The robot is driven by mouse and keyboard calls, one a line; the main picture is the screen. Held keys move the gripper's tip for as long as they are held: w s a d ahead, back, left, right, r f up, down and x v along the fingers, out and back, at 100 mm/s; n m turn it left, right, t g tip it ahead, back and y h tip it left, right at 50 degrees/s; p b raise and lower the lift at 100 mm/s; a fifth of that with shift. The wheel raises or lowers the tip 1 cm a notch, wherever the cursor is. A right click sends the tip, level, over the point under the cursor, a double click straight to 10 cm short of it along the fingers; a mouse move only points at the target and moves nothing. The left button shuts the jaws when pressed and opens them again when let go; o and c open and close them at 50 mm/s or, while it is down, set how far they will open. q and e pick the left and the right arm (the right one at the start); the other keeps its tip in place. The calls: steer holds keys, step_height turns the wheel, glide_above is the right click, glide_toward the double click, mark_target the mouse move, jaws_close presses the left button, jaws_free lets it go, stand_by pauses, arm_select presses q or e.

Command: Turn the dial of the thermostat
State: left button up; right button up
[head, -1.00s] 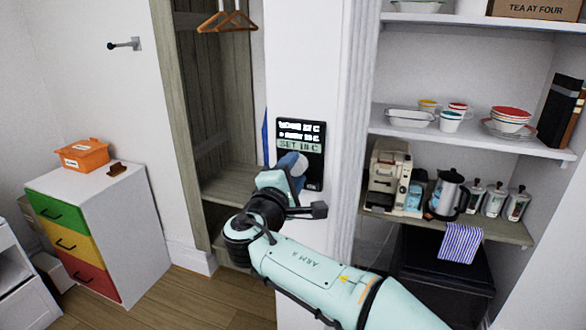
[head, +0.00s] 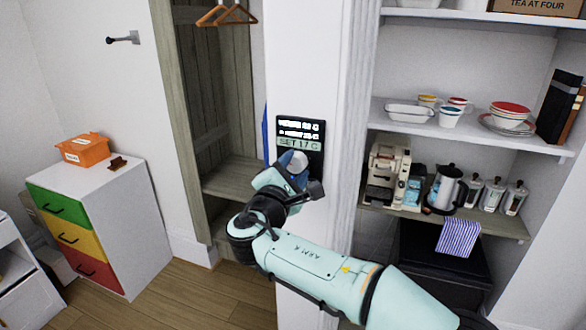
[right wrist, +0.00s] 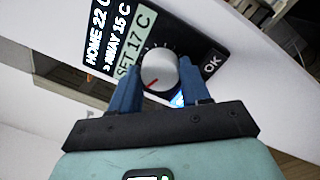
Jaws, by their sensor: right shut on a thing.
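The thermostat (head: 312,134) is a black panel on the white wall post in the head view, with its lower part hidden behind my right gripper (head: 296,164). Its display reads SET 17 C. In the right wrist view the thermostat (right wrist: 130,42) shows lines for HOME 22 and AWAY 15 C, SET 17 C, and an OK button (right wrist: 212,64). The silver round dial (right wrist: 159,70) has a red mark at its lower left. My right gripper (right wrist: 158,88) is shut on the dial, one blue finger on each side. My left gripper is not in view.
An open wooden wardrobe with hangers (head: 227,14) stands left of the post. At right, shelves hold bowls (head: 510,114), a coffee machine (head: 388,174) and a kettle (head: 446,190). A drawer cabinet (head: 140,220) with an orange box (head: 84,150) stands at left.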

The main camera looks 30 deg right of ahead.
steer(key=o, duration=1.1)
steer(key=shift+c, duration=0.2)
steer(key=shift+s+a, duration=0.15)
steer(key=shift+a, duration=0.1)
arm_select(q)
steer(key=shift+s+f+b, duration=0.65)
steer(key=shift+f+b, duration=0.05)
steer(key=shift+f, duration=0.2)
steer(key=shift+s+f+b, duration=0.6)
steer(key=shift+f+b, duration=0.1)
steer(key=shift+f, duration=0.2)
arm_select(e)
steer(key=v, duration=1.2)
steer(key=shift+s+a, duration=0.25)
steer(key=shift+s, duration=0.1)
